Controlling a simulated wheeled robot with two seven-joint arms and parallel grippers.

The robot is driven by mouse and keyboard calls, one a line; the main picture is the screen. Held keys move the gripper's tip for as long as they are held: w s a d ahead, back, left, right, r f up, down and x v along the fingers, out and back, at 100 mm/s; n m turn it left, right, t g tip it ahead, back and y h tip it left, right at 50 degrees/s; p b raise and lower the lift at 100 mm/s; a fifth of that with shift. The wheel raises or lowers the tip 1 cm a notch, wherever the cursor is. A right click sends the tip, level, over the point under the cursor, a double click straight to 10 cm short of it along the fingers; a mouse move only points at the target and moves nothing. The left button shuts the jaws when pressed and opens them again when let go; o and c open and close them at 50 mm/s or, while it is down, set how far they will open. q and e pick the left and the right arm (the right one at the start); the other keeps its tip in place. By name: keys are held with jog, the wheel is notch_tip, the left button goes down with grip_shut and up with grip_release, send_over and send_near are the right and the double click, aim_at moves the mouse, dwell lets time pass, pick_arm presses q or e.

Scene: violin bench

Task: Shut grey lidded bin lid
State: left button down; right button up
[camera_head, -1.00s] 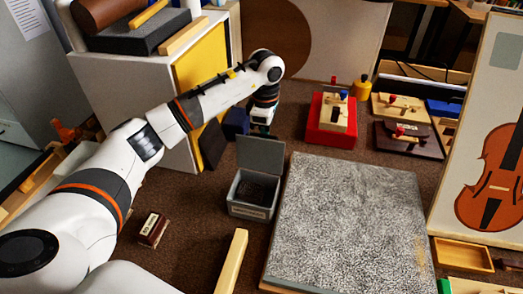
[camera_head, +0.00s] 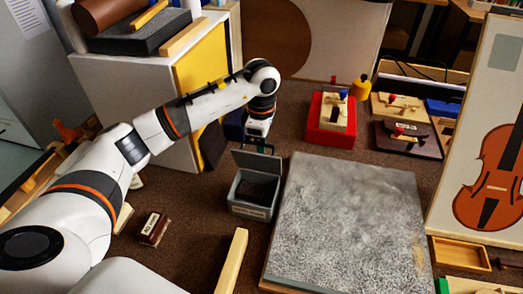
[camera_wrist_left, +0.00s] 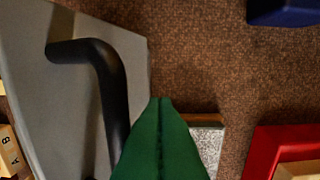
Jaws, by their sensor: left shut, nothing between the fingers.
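The grey lidded bin (camera_head: 250,211) stands on the brown bench, left of a large speckled slab, with something dark inside it. Its lid (camera_head: 258,161) is open, raised at the back edge and tilted partway forward over the opening. My left gripper (camera_head: 261,148) is at the lid's upper edge, on its far side. In the left wrist view the shut green fingers (camera_wrist_left: 160,140) hold nothing and overlap the lid (camera_wrist_left: 62,112) beside its black bent handle (camera_wrist_left: 105,75). I cannot tell whether they touch. My right gripper is not in view.
The speckled slab (camera_head: 345,220) lies close to the bin's right side. A pale wooden bar (camera_head: 231,262) and a small brown block (camera_head: 153,228) are in front and to the left. A red tray (camera_head: 331,137) stands behind right. A white cabinet (camera_head: 130,90) stands back left.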

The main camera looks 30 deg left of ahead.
aim_at(258, 162)
pick_arm(q)
jog(key=shift+s+d, duration=0.25)
jog(key=shift+s, duration=0.6)
jog(key=shift+s+d, duration=0.2)
jog(key=shift+s, duration=0.6)
jog(key=shift+w+a+r+p, duration=0.1)
jog(key=shift+w+r+p, duration=0.1)
jog(key=shift+r+p, duration=1.2)
jog(key=shift+w+r+p, duration=0.2)
jog(key=shift+r+p, duration=0.5)
jog(key=shift+r, duration=1.25)
jog(key=shift+w+a+r+p, duration=0.1)
jog(key=shift+w+r+p, duration=0.1)
jog(key=shift+r+p, duration=1.2)
jog(key=shift+r+b, duration=0.25)
jog(key=shift+b, duration=0.1)
